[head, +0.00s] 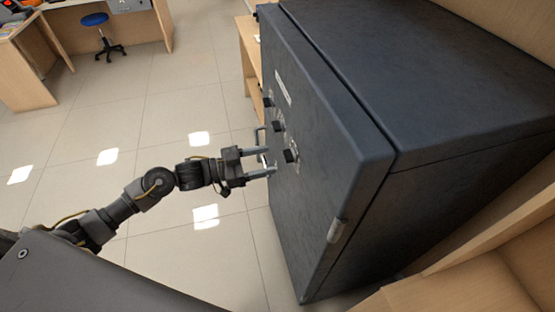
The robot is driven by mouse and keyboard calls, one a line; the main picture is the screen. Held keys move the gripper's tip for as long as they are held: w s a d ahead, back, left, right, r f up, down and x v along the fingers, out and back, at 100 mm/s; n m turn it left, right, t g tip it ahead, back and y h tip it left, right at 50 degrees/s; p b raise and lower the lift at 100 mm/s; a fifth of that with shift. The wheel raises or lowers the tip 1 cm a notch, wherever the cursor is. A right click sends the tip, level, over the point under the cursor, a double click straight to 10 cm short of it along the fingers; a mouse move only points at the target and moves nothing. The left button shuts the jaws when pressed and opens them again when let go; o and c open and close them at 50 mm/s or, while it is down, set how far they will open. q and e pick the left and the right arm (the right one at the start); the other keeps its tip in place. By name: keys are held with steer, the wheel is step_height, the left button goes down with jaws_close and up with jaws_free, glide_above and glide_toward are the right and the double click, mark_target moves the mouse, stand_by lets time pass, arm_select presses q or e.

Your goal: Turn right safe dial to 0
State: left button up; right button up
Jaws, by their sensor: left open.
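A large dark grey safe (340,150) stands at the right, its door facing left toward my arm. Three black dials sit in a slanting row on the door: a far dial (268,102), a middle dial (278,126) and a near dial (291,155). Their numbers are too small to read. My left gripper (271,160) is open, with its fingers pointing at the door just left of the near dial. It looks empty; whether a fingertip touches the door I cannot tell. My right gripper is not in view.
A metal handle (260,137) sticks out from the door close behind my left fingers. A hinge (336,231) is on the door's near edge. Wooden shelving (480,270) stands at the lower right. A blue stool (96,20) and desks are far off; the tiled floor left is clear.

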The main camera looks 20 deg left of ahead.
arm_select(q)
steer(key=b+v, duration=0.1)
steer(key=v, duration=0.4)
steer(key=shift+a, duration=0.1)
stand_by(0.3)
